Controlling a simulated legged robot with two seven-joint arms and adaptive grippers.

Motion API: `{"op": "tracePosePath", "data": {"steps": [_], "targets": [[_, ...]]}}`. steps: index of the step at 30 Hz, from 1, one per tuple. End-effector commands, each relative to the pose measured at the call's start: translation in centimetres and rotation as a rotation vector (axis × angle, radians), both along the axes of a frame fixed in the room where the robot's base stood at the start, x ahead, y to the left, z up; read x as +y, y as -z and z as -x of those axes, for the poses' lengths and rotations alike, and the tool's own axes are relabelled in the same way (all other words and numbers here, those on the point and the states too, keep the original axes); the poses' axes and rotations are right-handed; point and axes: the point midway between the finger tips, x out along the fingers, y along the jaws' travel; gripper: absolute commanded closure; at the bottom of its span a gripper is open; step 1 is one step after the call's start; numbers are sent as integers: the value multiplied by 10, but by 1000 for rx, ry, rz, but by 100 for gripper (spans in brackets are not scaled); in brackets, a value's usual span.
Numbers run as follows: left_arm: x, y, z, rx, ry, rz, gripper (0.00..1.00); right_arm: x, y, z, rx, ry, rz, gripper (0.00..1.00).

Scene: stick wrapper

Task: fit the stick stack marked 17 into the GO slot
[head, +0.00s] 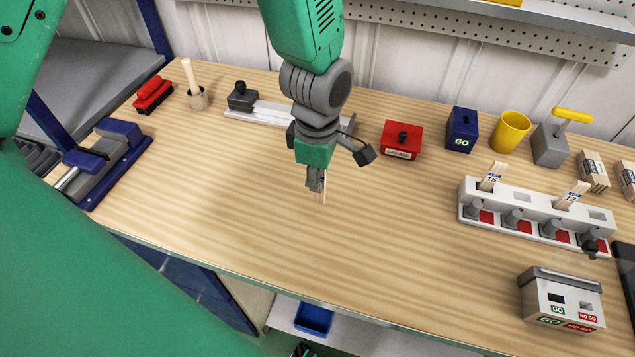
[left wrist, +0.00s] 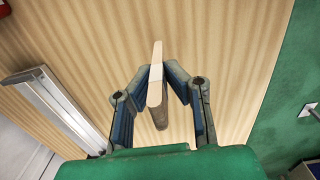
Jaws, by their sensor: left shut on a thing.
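My left gripper (head: 318,185) is shut on a thin pale wooden stick stack (head: 323,192) above the middle of the table. In the left wrist view the stack (left wrist: 156,88) stands between the two fingers of the gripper (left wrist: 160,92); no number can be read on it. A white gauge box (head: 540,294) at the front right has one opening labelled GO (head: 556,297) and another labelled NO GO (head: 586,308). The gripper is well to the left of this box. A navy box (head: 462,130) at the back is also marked GO. My right gripper is not in view.
A white rack (head: 535,214) at the right holds stacks marked 15 (head: 490,177) and 12 (head: 572,195). A red box (head: 402,140), yellow cup (head: 510,132) and handled grey block (head: 552,143) line the back. A blue vise (head: 104,165) sits left. The table's middle front is clear.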

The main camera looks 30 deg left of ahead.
Motion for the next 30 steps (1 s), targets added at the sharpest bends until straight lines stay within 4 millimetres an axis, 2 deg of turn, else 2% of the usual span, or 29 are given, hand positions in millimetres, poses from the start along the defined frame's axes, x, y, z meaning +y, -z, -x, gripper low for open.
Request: {"op": "tracePosePath", "data": {"steps": [1, 4, 15, 16, 17, 26, 30], "targets": [[-1, 9, 1, 3, 3, -1, 100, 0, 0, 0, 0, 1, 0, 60], [0, 18, 1, 1, 1, 0, 100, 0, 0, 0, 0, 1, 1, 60], [6, 24, 0, 0, 0, 5, 100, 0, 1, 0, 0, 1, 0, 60], [6, 23, 0, 0, 0, 5, 80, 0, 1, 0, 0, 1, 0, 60], [5, 23, 0, 0, 0, 5, 70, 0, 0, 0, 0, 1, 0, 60], [1, 21, 0, -1, 1, 1, 70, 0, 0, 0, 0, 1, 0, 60], [1, 12, -1, -2, 1, 0, 70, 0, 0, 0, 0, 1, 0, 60]]}}
